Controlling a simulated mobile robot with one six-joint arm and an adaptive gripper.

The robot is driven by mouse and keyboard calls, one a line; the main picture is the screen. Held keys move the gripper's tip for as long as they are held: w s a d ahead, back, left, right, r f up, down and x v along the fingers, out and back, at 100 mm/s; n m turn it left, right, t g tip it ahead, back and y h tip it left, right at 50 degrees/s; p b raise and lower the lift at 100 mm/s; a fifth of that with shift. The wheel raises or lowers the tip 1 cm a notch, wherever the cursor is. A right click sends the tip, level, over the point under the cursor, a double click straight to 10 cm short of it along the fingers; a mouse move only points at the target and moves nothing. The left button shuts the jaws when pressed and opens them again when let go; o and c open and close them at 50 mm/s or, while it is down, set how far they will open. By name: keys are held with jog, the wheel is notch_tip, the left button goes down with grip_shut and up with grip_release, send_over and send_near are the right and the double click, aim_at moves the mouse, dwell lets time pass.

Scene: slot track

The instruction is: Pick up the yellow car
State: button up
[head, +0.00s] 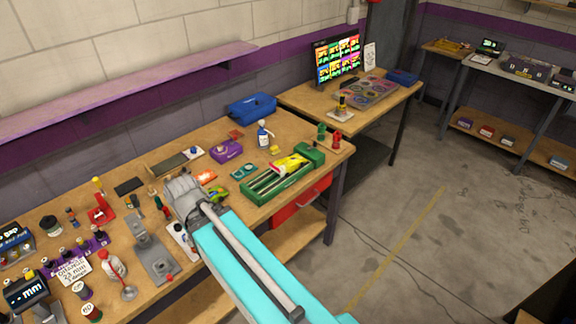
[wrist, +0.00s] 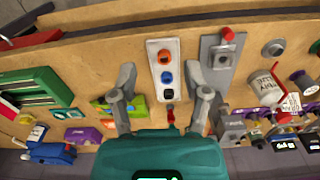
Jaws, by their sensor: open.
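The yellow car (head: 290,163), with red on it, sits at the far end of a green slotted holder (head: 262,196) on the workbench. In the wrist view the holder (wrist: 42,85) is at the left, and a red and white shape (wrist: 8,108) at the edge is too cut off to identify. My gripper (head: 183,192) is over the bench, left of the holder and apart from the car. In the wrist view my gripper (wrist: 163,78) has its fingers spread wide, with nothing held. A white panel with round knobs (wrist: 153,50) lies below, between the fingers.
A green and yellow item (head: 217,194) lies beside my gripper. A purple box (head: 226,150), a spray bottle (head: 264,138) and a blue case (head: 251,107) stand behind. Tools, a grey bracket (head: 152,258) and small jars crowd the left. Open floor lies right of the bench.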

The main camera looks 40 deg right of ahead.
jog(key=o, duration=0.4)
jog(key=shift+w+d+f, duration=0.2)
jog(key=shift+d, duration=0.05)
jog(key=w+d+f+t+y+b, duration=0.1)
jog(key=w+d+f+t+b, duration=0.15)
jog(key=d, duration=0.55)
jog(key=w+d+f+n+t+y+b, duration=0.15)
jog(key=w+d+b, duration=0.25)
jog(key=d, duration=0.4)
jog(key=w+d+f+t+y+b, duration=0.1)
jog(key=w+d+t+y+b, duration=0.15)
jog(key=d, duration=0.55)
jog(key=s+d+t+h+b, duration=0.2)
jog(key=d+t+b, duration=0.1)
jog(key=d, duration=1)
jog(key=s+d+t+h+b, duration=0.2)
jog(key=s+d+t+b, duration=0.1)
jog(key=d, duration=1.1)
jog(key=shift+r+m+t+b, duration=0.3)
jog(key=shift+m+t+b, duration=0.05)
jog(key=shift+t+b, duration=0.25)
